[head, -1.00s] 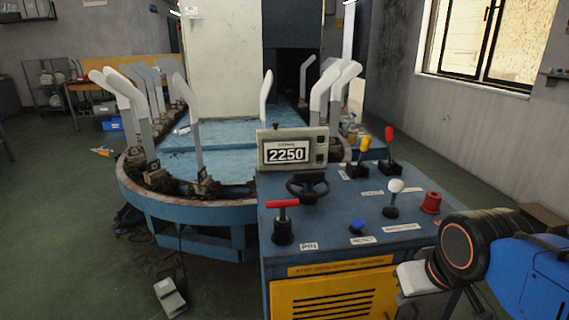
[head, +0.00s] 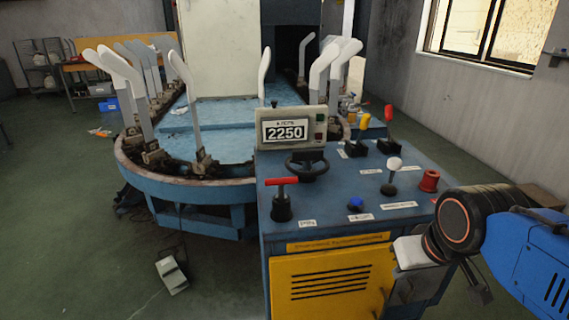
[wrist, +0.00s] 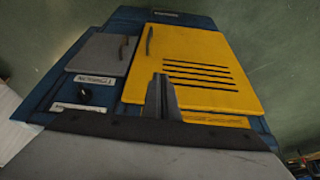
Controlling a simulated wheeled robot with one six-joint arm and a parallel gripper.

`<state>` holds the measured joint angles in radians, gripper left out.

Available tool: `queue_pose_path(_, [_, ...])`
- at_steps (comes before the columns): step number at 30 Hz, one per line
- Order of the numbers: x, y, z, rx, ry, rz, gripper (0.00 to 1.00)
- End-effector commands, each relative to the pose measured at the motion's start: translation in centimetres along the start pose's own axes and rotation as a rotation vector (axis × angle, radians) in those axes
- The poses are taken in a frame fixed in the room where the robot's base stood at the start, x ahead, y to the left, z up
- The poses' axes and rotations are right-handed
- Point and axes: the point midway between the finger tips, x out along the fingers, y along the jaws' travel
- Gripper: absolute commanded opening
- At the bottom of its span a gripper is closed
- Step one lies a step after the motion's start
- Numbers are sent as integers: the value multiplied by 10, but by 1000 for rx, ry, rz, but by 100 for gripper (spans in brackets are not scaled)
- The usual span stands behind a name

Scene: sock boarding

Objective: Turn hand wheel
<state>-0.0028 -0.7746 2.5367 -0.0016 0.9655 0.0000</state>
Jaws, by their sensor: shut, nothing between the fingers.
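The black hand wheel (head: 307,165) sits upright on the blue control console (head: 320,215), just below the display box (head: 291,128) reading 2250. The hand wheel is not visible in the wrist view.
A red T-handle (head: 281,190), a blue button (head: 355,203), a white-knobbed lever (head: 392,170) and a red knob (head: 429,181) stand on the console top around the wheel. The sock boarding carousel (head: 180,185) is behind left. A foot pedal (head: 171,274) lies on the floor.

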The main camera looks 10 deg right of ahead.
Motion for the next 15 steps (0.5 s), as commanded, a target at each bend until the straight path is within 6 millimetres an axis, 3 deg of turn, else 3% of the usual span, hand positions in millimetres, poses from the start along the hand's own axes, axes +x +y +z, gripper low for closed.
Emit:
queue_pose_path(1, [0,0,0,0,0,0,0])
queue_pose_path(5, [-3,-1,-5,-15,-4,-1,31])
queue_pose_path(6, [-6,-1,-10,-29,-8,-3,34])
queue_pose_path(11, [-32,-7,-52,-158,-41,-14,34])
queue_pose_path(15, [-60,-16,-102,-322,-81,-32,34])
